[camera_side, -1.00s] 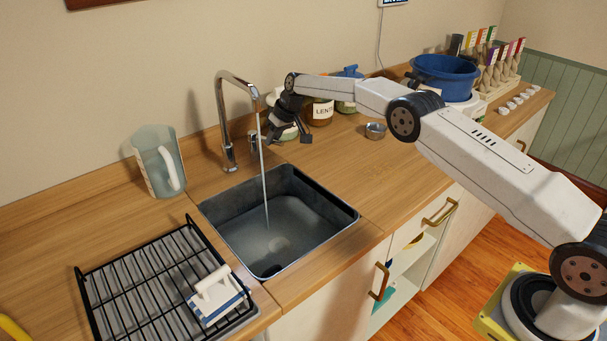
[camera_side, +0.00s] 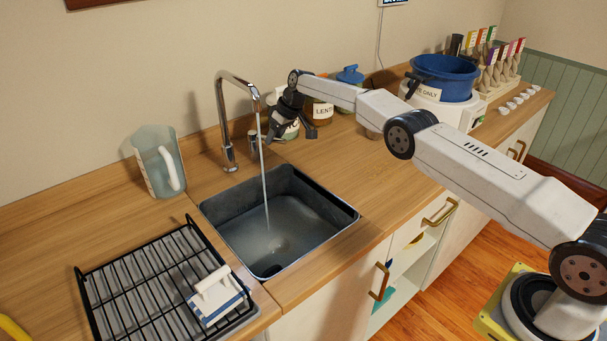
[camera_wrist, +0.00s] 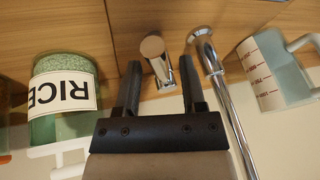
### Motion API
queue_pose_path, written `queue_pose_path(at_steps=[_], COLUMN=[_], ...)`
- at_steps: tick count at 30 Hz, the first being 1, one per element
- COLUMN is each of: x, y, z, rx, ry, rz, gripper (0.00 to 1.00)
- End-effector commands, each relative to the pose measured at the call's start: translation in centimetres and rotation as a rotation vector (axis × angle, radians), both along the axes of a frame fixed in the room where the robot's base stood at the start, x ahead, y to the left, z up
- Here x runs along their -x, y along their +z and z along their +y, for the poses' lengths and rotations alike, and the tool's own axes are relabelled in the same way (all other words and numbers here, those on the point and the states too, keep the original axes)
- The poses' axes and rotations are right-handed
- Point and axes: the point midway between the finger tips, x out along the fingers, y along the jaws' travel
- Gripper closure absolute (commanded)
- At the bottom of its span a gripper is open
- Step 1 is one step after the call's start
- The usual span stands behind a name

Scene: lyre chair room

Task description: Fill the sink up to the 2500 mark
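The sink (camera_side: 235,208) is a dark square basin set in the wooden counter. Water (camera_side: 265,190) runs in a thin stream from the chrome faucet (camera_side: 222,115) into it. The basin floor looks wet; I cannot tell the water depth, and no 2500 mark is readable in the sink. The tap's metal handle (camera_side: 253,139) stands right of the faucet. My gripper (camera_side: 292,131) is right of the handle. In the wrist view my gripper (camera_wrist: 160,78) is open, its two fingers apart with the handle (camera_wrist: 154,50) showing between them. The faucet (camera_wrist: 222,100) shows beside the right finger.
A clear measuring jug (camera_side: 157,165) stands left of the faucet. A black dish rack (camera_side: 130,290) holding a white-handled brush (camera_side: 215,297) is front left. Behind my gripper are jars, one labelled RICE (camera_wrist: 65,95). A blue bowl (camera_side: 445,78) sits farther right.

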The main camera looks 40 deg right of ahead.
Motion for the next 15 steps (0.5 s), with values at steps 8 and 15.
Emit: queue_pose_path(at_steps=[8,15], x=[0.07,0.13], y=[-0.08,0.12], z=[0.00,-0.07], rx=[0.000,0.000], ry=[0.001,0.000], rz=[0.004,0.005], gripper=[0.42,0.42])
